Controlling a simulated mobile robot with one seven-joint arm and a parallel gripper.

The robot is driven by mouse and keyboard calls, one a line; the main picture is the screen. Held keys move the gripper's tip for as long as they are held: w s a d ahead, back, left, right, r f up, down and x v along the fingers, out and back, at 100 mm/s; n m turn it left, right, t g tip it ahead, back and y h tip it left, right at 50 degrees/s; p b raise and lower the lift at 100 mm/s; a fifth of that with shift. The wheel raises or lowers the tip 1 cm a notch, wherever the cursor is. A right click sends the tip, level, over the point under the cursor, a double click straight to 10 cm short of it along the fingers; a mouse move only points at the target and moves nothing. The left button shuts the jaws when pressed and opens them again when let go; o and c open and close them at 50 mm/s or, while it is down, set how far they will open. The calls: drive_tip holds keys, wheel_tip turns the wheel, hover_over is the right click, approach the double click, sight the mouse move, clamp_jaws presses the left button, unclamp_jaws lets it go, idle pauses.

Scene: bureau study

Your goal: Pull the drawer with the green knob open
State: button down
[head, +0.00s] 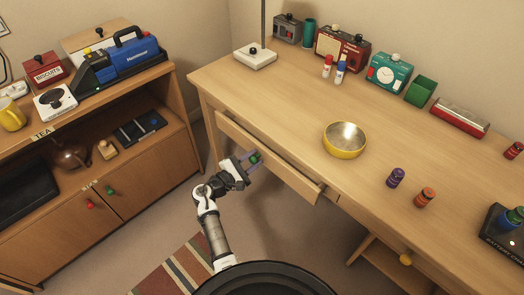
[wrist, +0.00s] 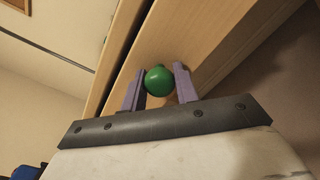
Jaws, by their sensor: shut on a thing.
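The green knob (wrist: 159,81) is on the front of a wooden desk drawer (head: 285,172), and it also shows in the head view (head: 255,157). The drawer stands partly out from under the desk top, with a dark gap behind its front. My gripper (wrist: 158,84) is shut on the green knob, one purple finger on each side of it. In the head view my gripper (head: 252,158) reaches the drawer front from the lower left. The inside of the drawer is mostly hidden.
A yellow bowl (head: 345,140) and small bottles stand on the desk top (head: 290,110). A cabinet (head: 130,190) with red and green knobs stands at left. A yellow knob (head: 405,260) is on a lower part at right. Floor below the drawer is clear, with a striped rug (head: 175,268).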

drive_tip(key=p+v, duration=0.1)
drive_tip(key=v, duration=1.4)
drive_tip(key=shift+s+a+p, duration=0.25)
drive_tip(key=shift+s+p, duration=0.05)
drive_tip(key=shift+p, duration=0.1)
drive_tip(key=c, duration=1.1)
unclamp_jaws()
drive_tip(key=shift+o, duration=0.2)
drive_tip(key=shift+a, duration=0.1)
drive_tip(key=b+v, duration=0.3)
drive_tip(key=v, duration=1)
drive_tip(key=shift+s+a, duration=0.2)
drive_tip(key=shift+s, duration=0.1)
drive_tip(key=shift+r, duration=0.15)
